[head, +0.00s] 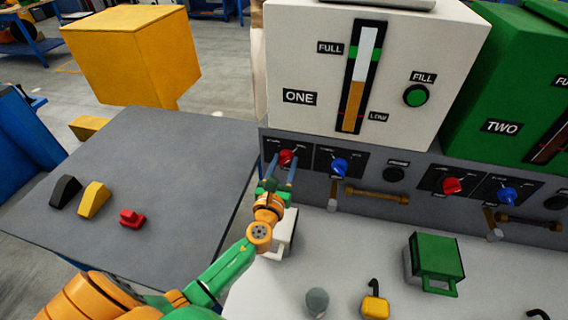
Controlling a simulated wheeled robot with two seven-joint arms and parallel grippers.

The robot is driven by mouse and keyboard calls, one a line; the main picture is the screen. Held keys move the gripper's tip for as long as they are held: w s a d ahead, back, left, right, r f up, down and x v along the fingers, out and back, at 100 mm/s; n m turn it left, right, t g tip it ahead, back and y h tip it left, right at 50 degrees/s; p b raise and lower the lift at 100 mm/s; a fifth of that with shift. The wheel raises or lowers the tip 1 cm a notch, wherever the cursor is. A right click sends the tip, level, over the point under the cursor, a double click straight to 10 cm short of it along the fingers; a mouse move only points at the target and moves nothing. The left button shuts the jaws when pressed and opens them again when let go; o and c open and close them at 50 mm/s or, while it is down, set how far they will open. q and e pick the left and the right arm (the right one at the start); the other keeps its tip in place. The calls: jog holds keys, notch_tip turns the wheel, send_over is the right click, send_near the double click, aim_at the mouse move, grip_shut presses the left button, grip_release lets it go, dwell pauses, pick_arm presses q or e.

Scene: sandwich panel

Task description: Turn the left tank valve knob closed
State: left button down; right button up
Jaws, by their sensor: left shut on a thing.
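The red knob (287,157) sits on a black plate at the left end of the grey panel, below the white tank marked ONE (300,60). My left gripper (280,172) reaches up to this knob, with its two fingers on either side of it and shut on it. The fingers hide the lower part of the knob. A blue knob (339,166) is on the plate just to the right. A second red knob (452,185) and a second blue knob (508,194) are further right, below the green tank marked TWO (505,75). My right gripper is not in view.
A brown handle (377,195) juts from the panel right of the gripper. A green box (436,255), a yellow weight-like object (375,307) and a grey rounded object (317,301) stand on the white bench. The grey table (150,170) at left holds small blocks.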

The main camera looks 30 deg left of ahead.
pick_arm(q)
jog(key=shift+n, duration=0.3)
jog(key=n+b, duration=0.1)
jog(key=n, duration=0.2)
jog(key=shift+f, duration=0.1)
jog(key=n+b, duration=0.2)
jog(key=n, duration=0.3)
jog(key=shift+n, duration=0.3)
jog(key=n, duration=0.4)
jog(key=shift+b, duration=0.4)
jog(key=n, duration=0.4)
jog(key=shift+r, duration=0.25)
jog(key=shift+n, duration=0.4)
jog(key=shift+c, duration=2.2)
grip_release()
jog(key=shift+w, duration=0.1)
jog(key=shift+o, duration=0.4)
jog(key=shift+d, duration=0.1)
jog(key=shift+f+b, duration=0.1)
jog(key=shift+b, duration=0.2)
